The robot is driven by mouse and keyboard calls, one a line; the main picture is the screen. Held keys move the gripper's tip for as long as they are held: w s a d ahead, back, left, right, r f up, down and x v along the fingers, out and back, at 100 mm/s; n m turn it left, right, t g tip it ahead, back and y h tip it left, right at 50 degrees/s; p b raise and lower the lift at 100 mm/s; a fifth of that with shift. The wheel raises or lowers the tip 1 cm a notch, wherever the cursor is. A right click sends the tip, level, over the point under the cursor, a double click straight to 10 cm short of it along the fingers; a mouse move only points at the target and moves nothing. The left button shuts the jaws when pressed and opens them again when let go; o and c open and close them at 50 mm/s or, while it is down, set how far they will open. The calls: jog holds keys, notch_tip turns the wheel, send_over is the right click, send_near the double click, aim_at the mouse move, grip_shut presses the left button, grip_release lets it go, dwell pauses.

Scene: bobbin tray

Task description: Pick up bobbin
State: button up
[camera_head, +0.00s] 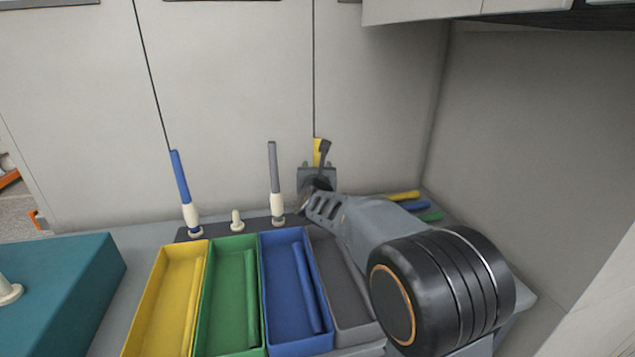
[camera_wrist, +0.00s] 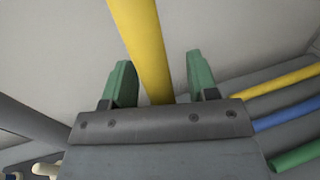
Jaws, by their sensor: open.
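A tall thin yellow bobbin (camera_head: 317,146) stands at the back of the bench, its lower part hidden by my gripper (camera_head: 318,172). In the wrist view the yellow bobbin (camera_wrist: 138,40) runs between the two green fingers of my gripper (camera_wrist: 159,78). The fingers are spread, with a gap visible on the right side; I cannot tell whether the left finger touches it. A blue bobbin (camera_head: 181,180) and a grey bobbin (camera_head: 273,168) stand on pale holders on a dark base strip. A bare pale peg (camera_head: 237,219) stands between them.
Yellow (camera_head: 149,309), green (camera_head: 204,304), blue (camera_head: 268,292) and grey (camera_head: 338,292) trays lie in front, with long rods inside. Yellow (camera_head: 404,196), blue (camera_head: 409,206) and green (camera_head: 430,216) rods lie right of my arm. A teal block (camera_head: 62,285) is at left. Walls stand behind and right.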

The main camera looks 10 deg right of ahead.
jog(key=shift+w, duration=0.35)
grip_shut()
dwell(0.3)
